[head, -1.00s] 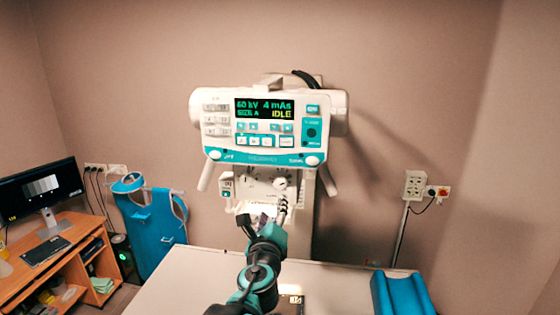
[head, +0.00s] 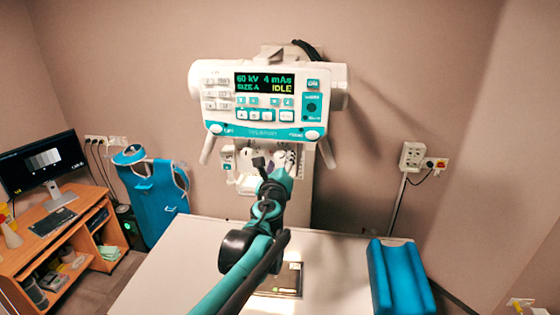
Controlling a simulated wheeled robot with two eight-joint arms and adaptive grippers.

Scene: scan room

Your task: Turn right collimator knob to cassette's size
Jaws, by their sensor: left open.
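The white collimator (head: 245,156) hangs under the tube head's control panel (head: 264,104). My left gripper (head: 286,158) is open at the right side of the collimator's front face, where it and the wrist hide the right knob. I cannot tell whether the fingers touch the knob. The panel's screen (head: 264,83) reads 60 kV, 4 mAs, SIZE A and IDLE. A flat cassette (head: 291,279) lies on the white table (head: 335,285), partly covered by my left arm. My right gripper is out of view.
A blue cushion (head: 398,278) lies at the table's right side. A blue apron on a stand (head: 152,190) and a wooden desk with a monitor (head: 42,162) are on the left. The tube head's handles (head: 327,154) hang beside the collimator.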

